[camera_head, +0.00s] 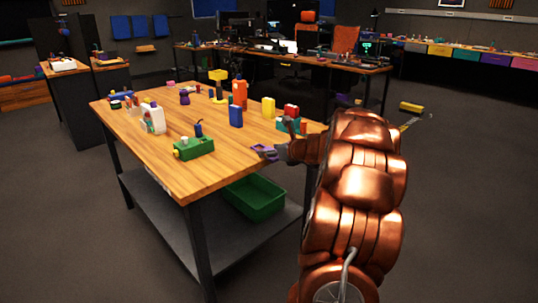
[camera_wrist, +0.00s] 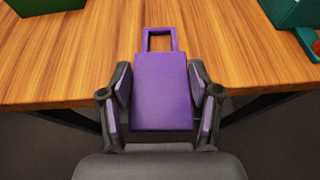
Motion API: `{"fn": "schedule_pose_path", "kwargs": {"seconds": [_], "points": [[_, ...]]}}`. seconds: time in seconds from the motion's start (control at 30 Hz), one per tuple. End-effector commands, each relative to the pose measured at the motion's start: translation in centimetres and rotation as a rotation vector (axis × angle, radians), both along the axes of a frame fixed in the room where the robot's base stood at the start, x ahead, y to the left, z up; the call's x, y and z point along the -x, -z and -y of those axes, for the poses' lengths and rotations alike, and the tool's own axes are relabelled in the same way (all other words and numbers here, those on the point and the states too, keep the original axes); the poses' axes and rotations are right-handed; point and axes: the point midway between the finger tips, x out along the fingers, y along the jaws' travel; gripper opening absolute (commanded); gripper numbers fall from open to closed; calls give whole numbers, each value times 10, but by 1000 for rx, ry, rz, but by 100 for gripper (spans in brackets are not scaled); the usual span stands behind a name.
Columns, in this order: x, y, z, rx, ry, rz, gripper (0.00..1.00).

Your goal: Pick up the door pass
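The door pass, a flat purple piece with a loop handle at its far end, shows large in the middle of the wrist view (camera_wrist: 163,90). Its near end reaches past the table's front edge. In the head view the purple pass (camera_head: 263,152) is small, at the right edge of the wooden table. My gripper (camera_wrist: 160,82) has one dark finger on each side of the pass, close to its edges. The fingers look open, and contact is not clear. In the head view my gripper (camera_head: 282,152) is beside the pass, partly hidden by my copper arm.
The wooden table (camera_head: 205,177) carries a green box (camera_head: 194,148), a white bottle (camera_head: 153,118), a blue block (camera_head: 236,116) and other items. A teal box (camera_wrist: 290,12) stands at the wrist view's top right. A green bin (camera_head: 256,197) sits on the lower shelf.

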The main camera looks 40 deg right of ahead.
Motion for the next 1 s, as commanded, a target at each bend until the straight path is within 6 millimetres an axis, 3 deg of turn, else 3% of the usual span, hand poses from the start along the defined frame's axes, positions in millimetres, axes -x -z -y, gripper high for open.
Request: {"fn": "schedule_pose_path", "kwargs": {"seconds": [0.23, 0.57, 0.83, 1.0], "points": [[0, 0, 0, 0, 0, 0, 32], [0, -6, 0, 0, 0, 1, 32], [-1, -39, 0, 3, 0, 1, 32], [26, -39, 0, -2, 3, 1, 32]]}}
